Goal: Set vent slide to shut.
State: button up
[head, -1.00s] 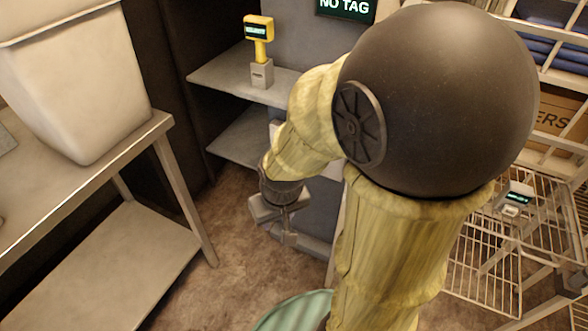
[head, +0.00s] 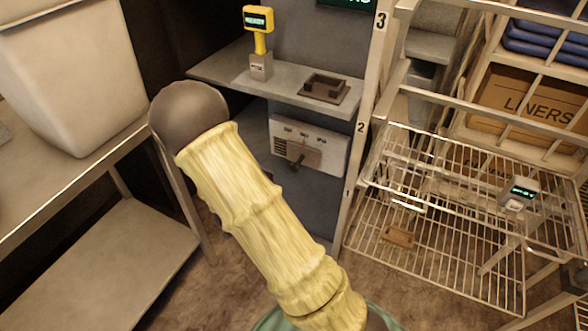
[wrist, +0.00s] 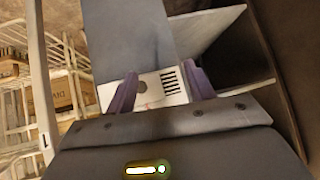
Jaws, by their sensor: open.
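The vent panel (head: 310,146) is a pale box front on the grey column below the small shelf, with slots and a brownish slatted patch. A dark lever-like piece (head: 297,162) sticks out from its lower part; I cannot read the slide's setting. In the wrist view the vent panel (wrist: 148,91) shows between the fingers, with dark slots and a round grey spot. My gripper (wrist: 163,84) is open and empty, its two purple fingers framing the panel, seemingly short of it. In the head view my gripper is hidden, and my arm crosses the middle.
A yellow-topped reader (head: 258,40) and a dark tray (head: 326,87) stand on the shelf (head: 225,74) above the panel. Wire racks (head: 440,215) stand at right, with a small display (head: 519,195). A metal table (head: 120,265) with a white bin (head: 75,75) is at left.

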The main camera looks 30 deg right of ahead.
aim_at(294, 168)
jog(key=d+f+t+h, duration=0.1)
jog(key=h, duration=0.2)
jog(key=s+d+f+m+t+h, duration=0.1)
jog(key=h, duration=0.1)
jog(key=s+d+t+h+b, duration=0.1)
jog(key=h, duration=0.2)
jog(key=shift+d+f+m+h, duration=0.25)
jog(key=shift+f+m+h, duration=0.05)
jog(key=shift+f+m, duration=0.1)
jog(key=b+x, duration=0.2)
jog(key=x, duration=1.5)
jog(key=shift+w+d, duration=0.15)
jog(key=shift+w, duration=0.1)
grip_shut()
